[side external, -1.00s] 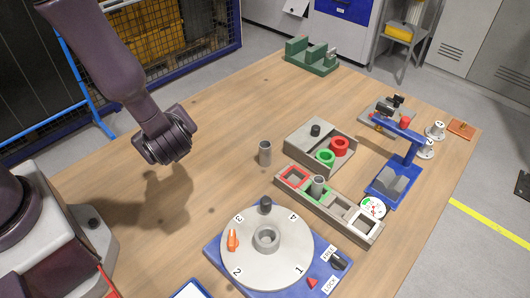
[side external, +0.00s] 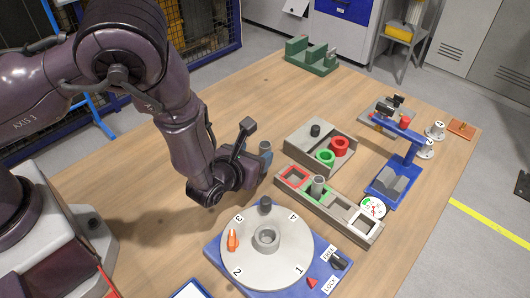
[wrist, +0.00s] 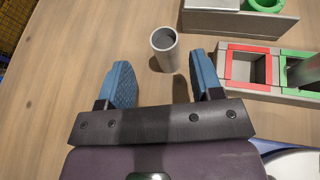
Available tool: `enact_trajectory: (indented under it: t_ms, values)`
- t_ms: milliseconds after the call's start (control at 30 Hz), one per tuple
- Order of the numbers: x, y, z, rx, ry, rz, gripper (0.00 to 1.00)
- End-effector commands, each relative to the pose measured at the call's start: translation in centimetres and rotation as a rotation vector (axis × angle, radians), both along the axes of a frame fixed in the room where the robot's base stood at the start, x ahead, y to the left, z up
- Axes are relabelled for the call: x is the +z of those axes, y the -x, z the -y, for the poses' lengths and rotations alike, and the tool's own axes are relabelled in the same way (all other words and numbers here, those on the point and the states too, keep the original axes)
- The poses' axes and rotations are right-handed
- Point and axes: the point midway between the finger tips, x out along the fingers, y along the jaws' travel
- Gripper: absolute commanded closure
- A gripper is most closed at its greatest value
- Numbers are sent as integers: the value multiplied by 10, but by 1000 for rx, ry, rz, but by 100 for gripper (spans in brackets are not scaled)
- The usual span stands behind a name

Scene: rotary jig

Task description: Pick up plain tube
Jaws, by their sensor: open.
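A plain grey tube (wrist: 165,50) stands upright on the wooden table. In the side view (side external: 266,146) only its upper part shows past my gripper. My gripper (wrist: 161,75) is open and empty, with blue pads on both fingers. In the wrist view the tube appears just beyond the fingertips, lined up with the gap between them. I see no contact. A second grey tube (side external: 318,186) stands in the green-framed slot of the grey rack (side external: 341,215).
A rotary dial (side external: 285,258) with numbered positions sits on a blue base in front. A grey box (side external: 304,143) with green and red rings stands behind the rack. A blue stand (side external: 400,165) is at right. The table's left rear is clear.

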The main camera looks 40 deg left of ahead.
Motion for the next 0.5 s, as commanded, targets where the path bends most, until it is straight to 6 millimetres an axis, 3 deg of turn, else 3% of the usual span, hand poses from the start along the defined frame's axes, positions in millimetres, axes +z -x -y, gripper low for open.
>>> enact_trajectory:
  t_ms: [233, 500]
  values:
    - [-7, -18, -3, 1, 0, 2, 40]
    - [-20, -53, -8, 2, -1, 1, 40]
